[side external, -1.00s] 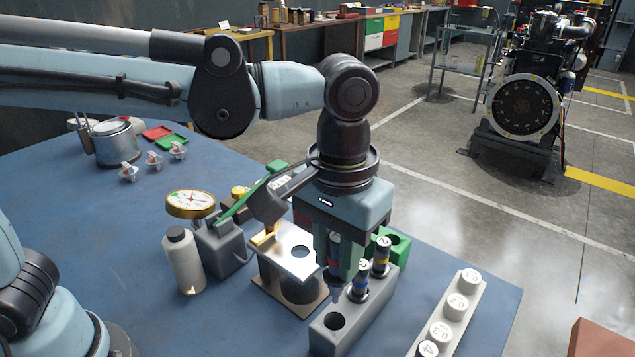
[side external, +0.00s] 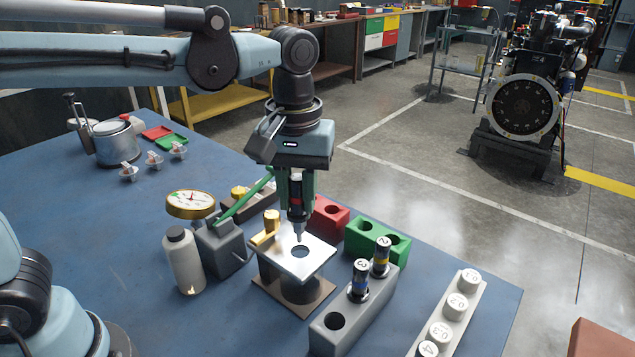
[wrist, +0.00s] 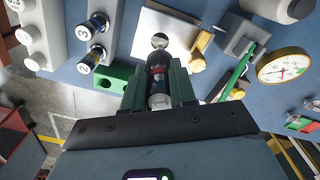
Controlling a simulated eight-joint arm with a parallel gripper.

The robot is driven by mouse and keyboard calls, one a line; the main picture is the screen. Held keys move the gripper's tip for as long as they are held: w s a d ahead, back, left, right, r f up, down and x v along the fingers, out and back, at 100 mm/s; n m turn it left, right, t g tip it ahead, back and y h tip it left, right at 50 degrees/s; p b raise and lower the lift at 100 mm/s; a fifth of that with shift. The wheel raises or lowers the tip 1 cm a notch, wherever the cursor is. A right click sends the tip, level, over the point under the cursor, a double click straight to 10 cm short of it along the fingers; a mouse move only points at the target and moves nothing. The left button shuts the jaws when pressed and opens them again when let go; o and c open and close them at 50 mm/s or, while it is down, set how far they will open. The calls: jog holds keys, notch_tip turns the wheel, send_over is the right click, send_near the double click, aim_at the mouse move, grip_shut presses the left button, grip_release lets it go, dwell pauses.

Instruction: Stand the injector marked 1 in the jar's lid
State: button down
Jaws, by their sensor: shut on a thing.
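My gripper (side external: 296,205) is shut on a dark injector with a red band (side external: 297,188), held upright with its nozzle pointing down. A dark round jar body (side external: 300,290) stands under the plate. The plate also shows in the wrist view (wrist: 186,30).
A grey rack (side external: 335,342) holds injectors marked 3 (side external: 360,280) and 2 (side external: 381,257); its front hole is empty. Green (side external: 365,240) and red (side external: 328,217) holed blocks stand behind. A white bottle (side external: 184,262), dial gauge (side external: 190,204) and green lever (side external: 240,203) crowd the left.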

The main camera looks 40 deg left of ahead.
aim_at(299, 231)
jog(key=shift+f, duration=3.55)
jog(key=shift+f, duration=0.15)
jog(key=c, duration=0.5)
grip_release()
jog(key=shift+r, duration=4.05)
jog(key=shift+f, duration=3.95)
